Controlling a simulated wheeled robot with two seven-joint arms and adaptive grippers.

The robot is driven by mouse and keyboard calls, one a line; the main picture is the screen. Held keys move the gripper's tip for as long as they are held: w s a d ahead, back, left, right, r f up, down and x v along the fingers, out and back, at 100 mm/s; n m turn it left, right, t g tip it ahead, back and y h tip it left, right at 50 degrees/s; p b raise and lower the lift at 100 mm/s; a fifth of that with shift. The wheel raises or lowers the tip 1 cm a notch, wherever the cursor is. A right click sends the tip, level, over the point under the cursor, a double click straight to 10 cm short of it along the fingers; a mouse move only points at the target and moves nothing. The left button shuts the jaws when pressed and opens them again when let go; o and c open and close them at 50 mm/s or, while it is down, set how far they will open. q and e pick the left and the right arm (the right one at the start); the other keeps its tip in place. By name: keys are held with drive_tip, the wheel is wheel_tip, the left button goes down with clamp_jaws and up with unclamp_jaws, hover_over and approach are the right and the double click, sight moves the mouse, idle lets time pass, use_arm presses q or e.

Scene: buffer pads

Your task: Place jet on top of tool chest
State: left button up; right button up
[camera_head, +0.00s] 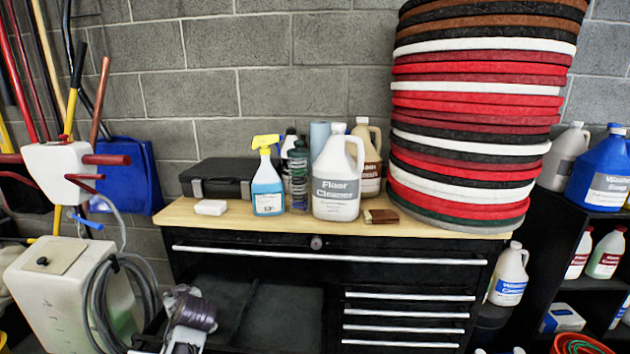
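The black tool chest (325,245) has a wooden top (183,217) and stands in the middle against the wall. My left gripper (190,308) is at the lower left, below the chest top and in front of the chest's open lower bay. A dark purplish rounded thing shows at it; I cannot tell whether it is held or what it is. Two pale tips at the bottom edge, right of centre, look like my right gripper (499,351), apart with nothing visible between them. I cannot single out the jet for sure.
The chest top carries a black case (218,178), a blue spray bottle (267,187), a Floor Cleaner jug (337,180), a white block (211,207), a brown block (381,216) and a tall pad stack (470,130). The front left of the top is bare. Shelves (580,250) stand right.

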use_arm(q)
drive_tip(key=s+d+r+m+t+h+p, duration=0.3)
drive_tip(key=s+d+m+h+p, duration=0.5)
drive_tip(key=s+d+p, duration=0.4)
drive_tip(key=s+d, duration=0.1)
drive_tip(key=d, duration=0.4)
drive_tip(key=shift+r, duration=0.35)
use_arm(e)
drive_tip(key=s+d+f, duration=0.2)
drive_tip(key=s+f, duration=0.1)
drive_tip(key=s, duration=0.4)
drive_tip(key=s+d+f, duration=0.3)
drive_tip(key=s, duration=0.4)
drive_tip(key=s+d+f+g, duration=0.1)
drive_tip(key=s+d+f, duration=0.2)
drive_tip(key=s, duration=0.4)
drive_tip(key=shift+s+d+f+h, duration=0.15)
drive_tip(key=shift+s+d+h, duration=0.05)
drive_tip(key=shift+s+h, duration=0.15)
